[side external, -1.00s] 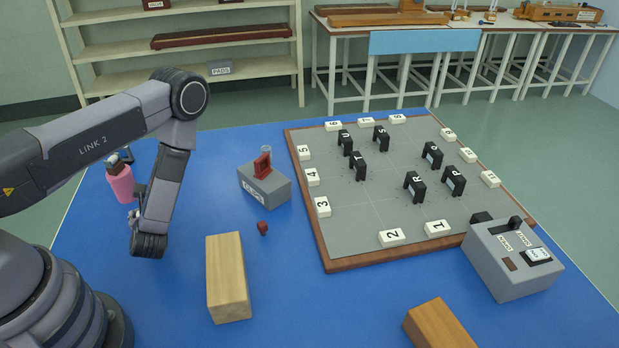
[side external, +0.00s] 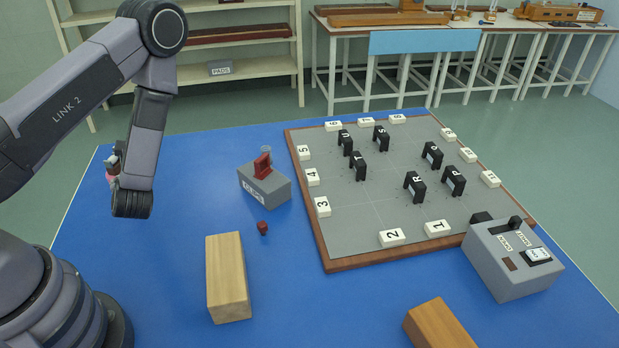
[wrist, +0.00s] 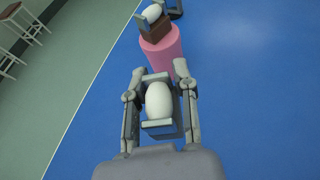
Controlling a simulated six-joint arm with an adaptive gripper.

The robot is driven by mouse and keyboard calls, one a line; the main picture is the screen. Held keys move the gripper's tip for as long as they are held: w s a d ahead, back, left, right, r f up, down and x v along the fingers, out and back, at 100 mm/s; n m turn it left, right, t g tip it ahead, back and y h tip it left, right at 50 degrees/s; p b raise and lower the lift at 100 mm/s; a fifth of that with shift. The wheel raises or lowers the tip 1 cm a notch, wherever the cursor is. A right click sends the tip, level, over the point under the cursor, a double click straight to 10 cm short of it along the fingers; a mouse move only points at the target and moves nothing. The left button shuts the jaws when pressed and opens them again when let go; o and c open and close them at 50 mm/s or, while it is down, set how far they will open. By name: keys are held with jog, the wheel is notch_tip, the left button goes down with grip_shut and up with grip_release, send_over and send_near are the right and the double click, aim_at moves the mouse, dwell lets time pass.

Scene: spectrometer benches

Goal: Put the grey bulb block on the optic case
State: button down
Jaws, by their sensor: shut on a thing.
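My gripper (wrist: 159,94) is shut on a grey block with a white, egg-shaped bulb, the grey bulb block (wrist: 159,101), in the wrist view. The block is held between the two fingers above the blue table.
A pink cylinder (wrist: 163,50) with a brown block and another white bulb on top stands close beyond the held block. A small red piece (side external: 263,228) and a pale wood block (side external: 228,278) lie near the grey box. A board (side external: 370,225) with black lettered pieces is right.

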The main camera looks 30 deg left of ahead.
jog(key=s+d+r+n+g+h, duration=0.2)
jog(key=s+d+r+n+g, duration=0.5)
jog(key=s+n+g, duration=0.45)
jog(key=s+d+f+n+g+h, duration=0.1)
jog(key=s+d+n+g+h, duration=0.15)
jog(key=d+n+h, duration=0.45)
jog(key=s+d+n+g+h, duration=0.2)
jog(key=d+n+g, duration=0.15)
jog(key=d, duration=0.75)
jog(key=n+t+h, duration=0.8)
jog(key=n+h, duration=0.6)
jog(key=h, duration=0.1)
send_over(438, 345)
jog(key=f, duration=0.6)
jog(key=shift+s+a, duration=0.3)
jog(key=shift+a, duration=0.1)
jog(key=shift+w+d+f+y, duration=0.2)
jog(key=shift+d+f+y, duration=0.1)
jog(key=shift+f, duration=0.1)
jog(key=shift+w+d+f, duration=0.1)
jog(key=shift+f, duration=1.55)
jog(key=shift+f, duration=0.1)
